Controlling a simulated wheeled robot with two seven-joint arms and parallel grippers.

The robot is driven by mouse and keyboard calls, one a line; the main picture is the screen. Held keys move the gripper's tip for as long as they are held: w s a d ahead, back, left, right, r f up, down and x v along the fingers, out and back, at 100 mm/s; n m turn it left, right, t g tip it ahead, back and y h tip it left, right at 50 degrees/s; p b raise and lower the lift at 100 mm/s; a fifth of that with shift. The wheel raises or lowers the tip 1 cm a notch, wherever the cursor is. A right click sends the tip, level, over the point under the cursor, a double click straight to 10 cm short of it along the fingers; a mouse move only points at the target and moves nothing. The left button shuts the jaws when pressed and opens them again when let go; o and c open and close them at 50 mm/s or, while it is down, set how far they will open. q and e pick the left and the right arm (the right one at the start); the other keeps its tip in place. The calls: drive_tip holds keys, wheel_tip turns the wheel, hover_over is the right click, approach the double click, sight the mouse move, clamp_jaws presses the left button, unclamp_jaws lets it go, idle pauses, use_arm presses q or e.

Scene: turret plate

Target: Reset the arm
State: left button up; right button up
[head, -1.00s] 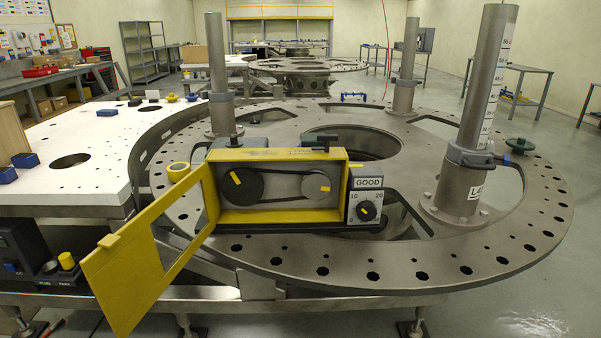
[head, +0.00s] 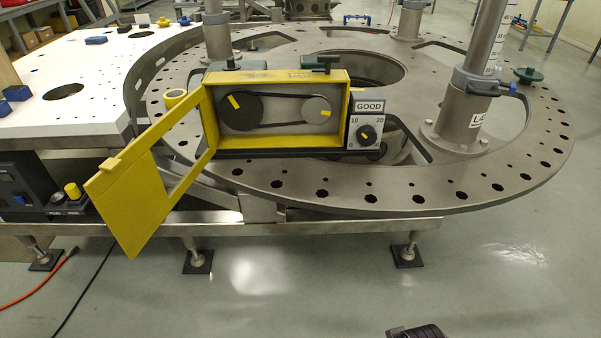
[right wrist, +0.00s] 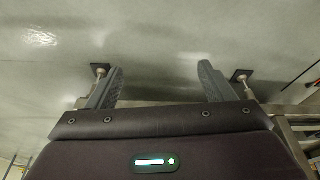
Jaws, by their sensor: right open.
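My right gripper (right wrist: 161,88) is open and empty in the right wrist view, its two fingers spread apart over bare floor. A small dark part (head: 416,332) shows at the bottom edge of the head view; it looks like the end of my right arm. My left gripper is not in view. The yellow box (head: 278,108) stands at the front of the round turret plate (head: 400,190), with its yellow door (head: 135,195) swung open to the left. Inside are two pulleys and a belt. A dial (head: 365,134) under a GOOD label is on its right.
A white slotted table (head: 60,120) adjoins the plate at left. A dark control box (head: 22,185) with a yellow knob sits below it. Grey posts (head: 465,110) rise from the plate. The floor (head: 300,290) in front is clear except for cables at left.

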drive_tip(key=s+d+f, duration=0.1)
drive_tip(key=s+f, duration=0.3)
drive_tip(key=f, duration=0.6)
drive_tip(key=s+f+g, duration=0.1)
drive_tip(key=s+f, duration=0.3)
drive_tip(key=f, duration=0.6)
drive_tip(key=s+d+f, duration=0.1)
drive_tip(key=s+f, duration=0.3)
drive_tip(key=f, duration=0.6)
drive_tip(key=s+d+f+g, duration=0.1)
drive_tip(key=s+d+f, duration=0.1)
drive_tip(key=s+f, duration=0.5)
drive_tip(key=s, duration=0.4)
drive_tip(key=shift+s, duration=0.15)
